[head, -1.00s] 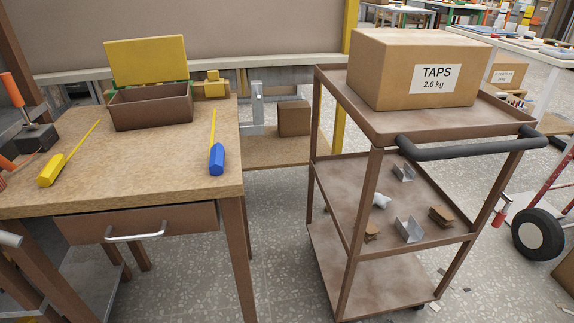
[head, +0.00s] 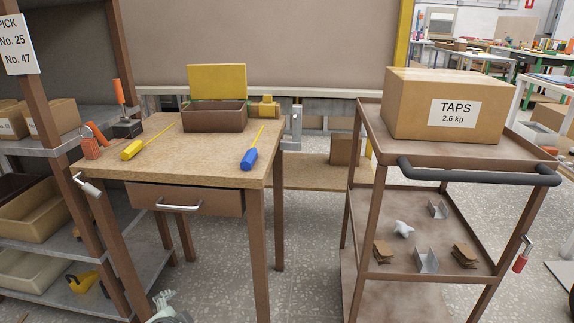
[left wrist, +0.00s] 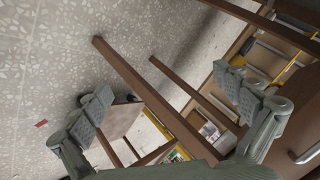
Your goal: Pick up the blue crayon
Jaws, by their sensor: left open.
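No plain crayon shows. My left gripper (head: 165,308) shows only partly at the bottom edge of the head view, low in front of the bench and well below the blue handle. In the left wrist view my left gripper (left wrist: 162,82) is open, with nothing between its fingers, and faces table legs and speckled floor. My right gripper is in neither view.
A drawer handle (head: 179,207) sticks out in front. A trolley (head: 425,175) stands right, shelves (head: 60,250) left.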

